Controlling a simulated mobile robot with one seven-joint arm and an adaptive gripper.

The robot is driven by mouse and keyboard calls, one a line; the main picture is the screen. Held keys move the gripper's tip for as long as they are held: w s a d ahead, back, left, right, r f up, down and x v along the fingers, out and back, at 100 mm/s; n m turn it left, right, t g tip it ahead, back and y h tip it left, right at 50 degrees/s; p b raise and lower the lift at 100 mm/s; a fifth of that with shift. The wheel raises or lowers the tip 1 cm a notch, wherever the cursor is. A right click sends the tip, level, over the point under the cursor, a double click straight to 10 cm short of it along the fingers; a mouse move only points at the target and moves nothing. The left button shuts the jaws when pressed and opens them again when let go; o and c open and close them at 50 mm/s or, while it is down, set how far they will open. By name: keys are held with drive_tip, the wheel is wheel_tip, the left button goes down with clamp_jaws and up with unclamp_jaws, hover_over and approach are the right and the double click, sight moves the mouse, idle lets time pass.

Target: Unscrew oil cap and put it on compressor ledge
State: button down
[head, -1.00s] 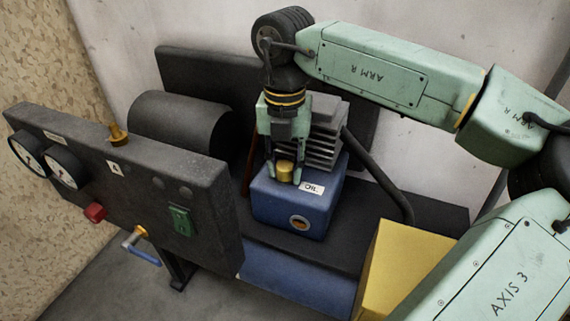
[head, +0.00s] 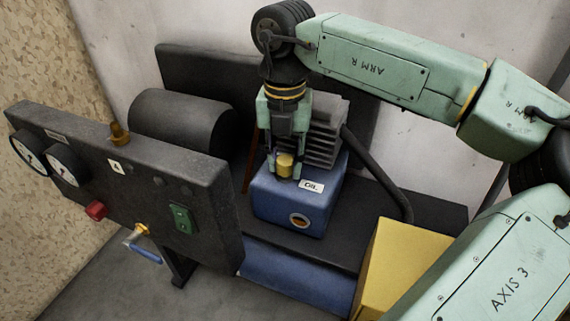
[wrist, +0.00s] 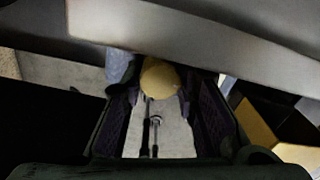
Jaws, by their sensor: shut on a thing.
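The brass-yellow oil cap (head: 285,163) is between my gripper's fingertips (head: 285,167) in the head view. My gripper is shut on it and points down over the top of the blue compressor housing (head: 270,205), which has an OIL label (head: 311,187). I cannot tell for certain whether the cap's underside is clear of the housing. In the wrist view the round cap (wrist: 160,78) shows at the far end of the two dark fingers. A flat dark ledge (head: 430,215) extends right of the housing.
Grey cooling fins (head: 325,135) and a curved dark pipe (head: 385,185) stand close behind and right of my gripper. A yellow box (head: 400,255) is at front right. A dark gauge panel (head: 150,190) with a brass knob, red button and blue-handled valve stands left.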

sight(285, 159)
drive_tip(key=shift+r+p, duration=1.35)
drive_tip(key=shift+r, duration=0.7)
drive_tip(key=shift+r, duration=0.1)
drive_tip(key=shift+r+p, duration=1.35)
drive_tip(key=shift+r, duration=0.55)
drive_tip(key=shift+r+p, duration=0.95)
